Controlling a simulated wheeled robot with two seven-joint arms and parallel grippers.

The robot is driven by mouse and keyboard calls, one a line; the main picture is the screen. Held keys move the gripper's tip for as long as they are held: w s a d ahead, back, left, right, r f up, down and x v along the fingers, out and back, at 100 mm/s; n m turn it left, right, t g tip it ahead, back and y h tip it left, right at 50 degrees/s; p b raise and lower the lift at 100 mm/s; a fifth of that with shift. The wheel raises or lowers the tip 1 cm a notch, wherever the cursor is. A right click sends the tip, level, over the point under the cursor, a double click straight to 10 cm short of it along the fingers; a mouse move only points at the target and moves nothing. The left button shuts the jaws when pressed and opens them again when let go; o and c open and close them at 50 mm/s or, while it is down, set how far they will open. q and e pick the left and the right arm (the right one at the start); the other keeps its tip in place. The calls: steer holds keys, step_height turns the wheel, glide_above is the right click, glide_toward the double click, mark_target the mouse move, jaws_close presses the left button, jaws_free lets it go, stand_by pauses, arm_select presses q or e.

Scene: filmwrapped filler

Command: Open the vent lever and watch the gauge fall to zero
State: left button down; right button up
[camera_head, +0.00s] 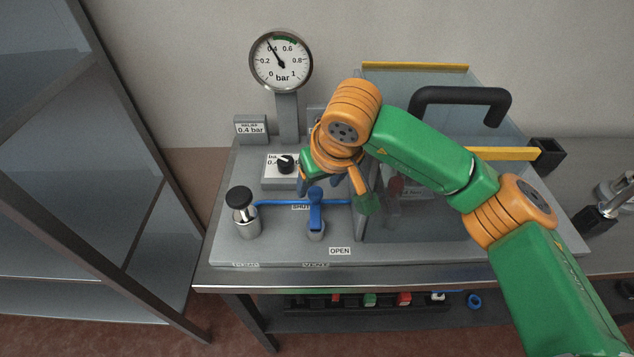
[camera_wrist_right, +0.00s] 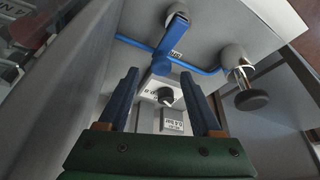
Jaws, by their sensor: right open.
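The round gauge (camera_head: 281,62) stands on a grey post at the back, its needle near 0.4 bar. The blue vent lever (camera_head: 316,212) is on the grey panel, by a SHUT label; an OPEN label (camera_head: 340,251) lies nearer the front edge. The lever also shows in the right wrist view (camera_wrist_right: 168,46). My right gripper (camera_wrist_right: 160,74) is open. In that view the lever's near end appears between its fingertips; I cannot tell whether they touch. In the head view my right wrist hides part of the panel behind the lever. My left gripper is out of view.
A black-capped valve (camera_head: 242,212) stands left of the lever, joined by a blue pipe (camera_head: 275,202). A black knob (camera_head: 286,164) sits behind. A clear-walled chamber with a black handle (camera_head: 460,96) is at right. A metal shelf (camera_head: 95,180) stands far left.

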mark_target(315, 207)
steer(key=shift+x, duration=1.25)
steer(key=shift+s, duration=0.1)
jaws_close()
